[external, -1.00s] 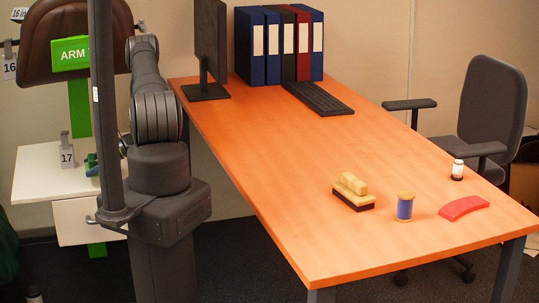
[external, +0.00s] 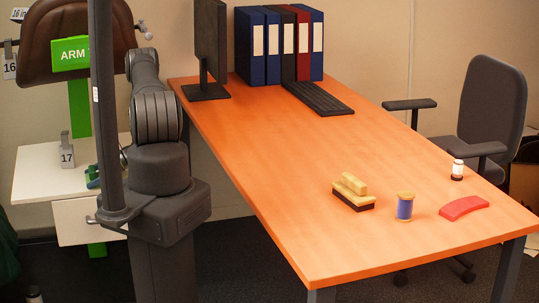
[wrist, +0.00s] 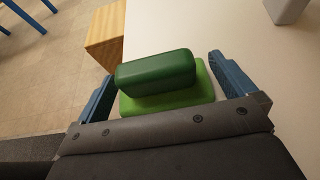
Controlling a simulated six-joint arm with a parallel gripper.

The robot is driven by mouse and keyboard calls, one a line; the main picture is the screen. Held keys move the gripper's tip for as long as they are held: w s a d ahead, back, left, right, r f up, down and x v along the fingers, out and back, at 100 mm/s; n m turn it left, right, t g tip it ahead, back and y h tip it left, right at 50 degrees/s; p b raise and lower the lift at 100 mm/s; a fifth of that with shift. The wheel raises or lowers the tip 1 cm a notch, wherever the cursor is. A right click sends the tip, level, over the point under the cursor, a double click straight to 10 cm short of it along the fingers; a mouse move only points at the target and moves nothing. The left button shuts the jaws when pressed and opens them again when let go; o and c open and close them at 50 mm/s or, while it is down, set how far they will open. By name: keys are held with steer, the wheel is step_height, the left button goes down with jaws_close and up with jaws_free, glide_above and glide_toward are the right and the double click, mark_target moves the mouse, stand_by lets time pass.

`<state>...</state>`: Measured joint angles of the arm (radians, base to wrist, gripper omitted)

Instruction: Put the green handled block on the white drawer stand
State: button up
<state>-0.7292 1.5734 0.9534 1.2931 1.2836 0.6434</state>
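The green handled block (wrist: 155,72) has a dark green handle on a lighter green base. In the wrist view it sits between the two blue fingers of my gripper (wrist: 162,70), whose tips close in on its ends. It also shows small in the external view (external: 92,172), over the white drawer stand (external: 42,172). The stand's white top fills the right of the wrist view (wrist: 245,40). I cannot tell whether the block's underside touches the top. In the external view a dark post and my arm hide most of my gripper.
A grey holder tagged 17 (external: 66,155) stands on the white top near the block. A wooden box-shaped piece (wrist: 105,40) is beside the top's edge. The orange desk (external: 270,170) holds a yellow handled block (external: 353,188), a blue spool (external: 405,207) and a red piece (external: 464,207).

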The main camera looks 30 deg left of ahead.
mark_target(92, 168)
steer(key=shift+w+r, duration=0.1)
steer(key=shift+r, duration=0.1)
steer(key=v, duration=1.1)
steer(key=shift+w+d, duration=0.3)
steer(key=shift+d, duration=0.05)
steer(key=x, duration=1.2)
steer(key=shift+s+a, duration=0.1)
steer(key=shift+s, duration=0.15)
step_height(92, 168, up, 2)
steer(key=shift+w+r, duration=0.15)
steer(key=shift+r, duration=0.9)
